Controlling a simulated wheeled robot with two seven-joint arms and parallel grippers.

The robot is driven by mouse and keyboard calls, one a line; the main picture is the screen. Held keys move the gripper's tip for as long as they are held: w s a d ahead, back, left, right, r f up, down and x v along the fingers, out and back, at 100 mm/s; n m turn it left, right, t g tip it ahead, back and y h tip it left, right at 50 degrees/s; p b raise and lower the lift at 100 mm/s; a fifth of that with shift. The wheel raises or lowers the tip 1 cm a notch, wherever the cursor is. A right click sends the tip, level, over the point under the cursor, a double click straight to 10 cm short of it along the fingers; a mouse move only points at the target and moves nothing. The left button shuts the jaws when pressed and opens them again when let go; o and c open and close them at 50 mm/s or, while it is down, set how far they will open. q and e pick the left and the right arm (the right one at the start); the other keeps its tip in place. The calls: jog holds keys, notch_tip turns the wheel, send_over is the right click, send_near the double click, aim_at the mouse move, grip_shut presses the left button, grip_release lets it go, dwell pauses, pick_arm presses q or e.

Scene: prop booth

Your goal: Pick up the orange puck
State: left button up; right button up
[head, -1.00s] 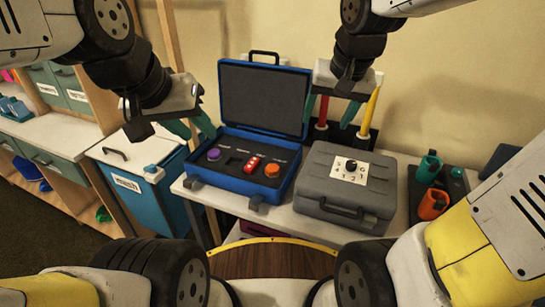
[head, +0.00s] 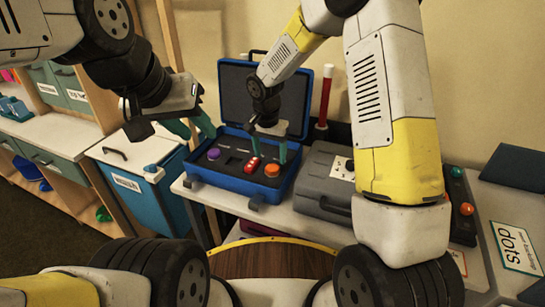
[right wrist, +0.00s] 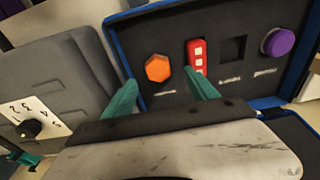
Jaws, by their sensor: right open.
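The orange puck (head: 272,170) sits in the dark foam of the open blue case (head: 236,188), at the right end of its row. In the right wrist view the orange puck (right wrist: 158,68) looks six-sided. My right gripper (head: 269,148) is open above the case, its teal fingers apart near the red block and the puck. In the right wrist view the right gripper (right wrist: 163,95) has the puck beyond and between its fingertips, not gripped. My left gripper (head: 198,130) hangs left of the case, its fingers apart and empty.
A red block with white squares (head: 253,165) and a purple puck (head: 214,154) share the foam. An empty square slot (right wrist: 233,49) lies between them. A closed grey case (head: 318,185) stands close on the right. The blue lid stands up behind.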

aim_at(272, 167)
jog(key=f, duration=0.5)
jog(key=shift+w+d+f, duration=0.3)
jog(key=shift+w+d, duration=0.05)
jog(key=shift+w, duration=0.05)
grip_shut()
jog(key=shift+r, duration=0.1)
